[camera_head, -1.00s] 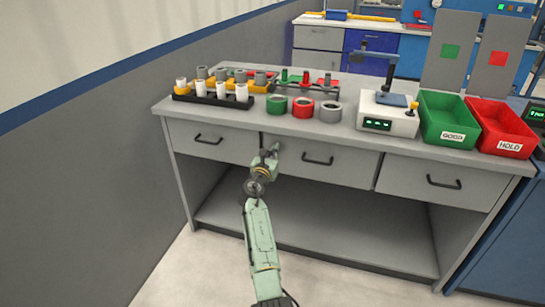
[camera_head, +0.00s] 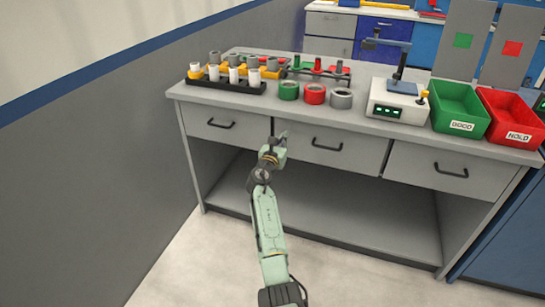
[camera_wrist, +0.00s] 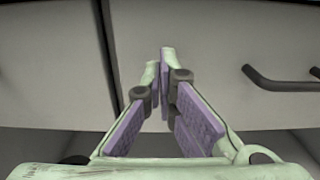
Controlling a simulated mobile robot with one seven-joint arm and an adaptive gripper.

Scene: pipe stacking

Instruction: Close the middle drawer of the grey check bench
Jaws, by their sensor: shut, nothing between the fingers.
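The grey check bench (camera_head: 300,106) has three drawers side by side under its top. The middle drawer (camera_head: 352,160) has a dark bar handle (camera_head: 327,146). Its front looks level with its neighbours, with no visible gap at the top. My gripper (camera_head: 281,136) is shut and empty, in front of the left end of the middle drawer. In the wrist view, the purple-padded fingers (camera_wrist: 165,58) point at the drawer front (camera_wrist: 215,45), just right of the dark seam, with the handle (camera_wrist: 282,82) to their right. I cannot tell whether the fingertips touch the front.
The bench top carries pipe racks (camera_head: 225,87), several rings (camera_head: 314,94), a white gauge device (camera_head: 396,102), a green bin (camera_head: 458,112) and a red bin (camera_head: 510,118). A grey wall (camera_head: 90,200) stands to the left. An open shelf lies beneath the drawers.

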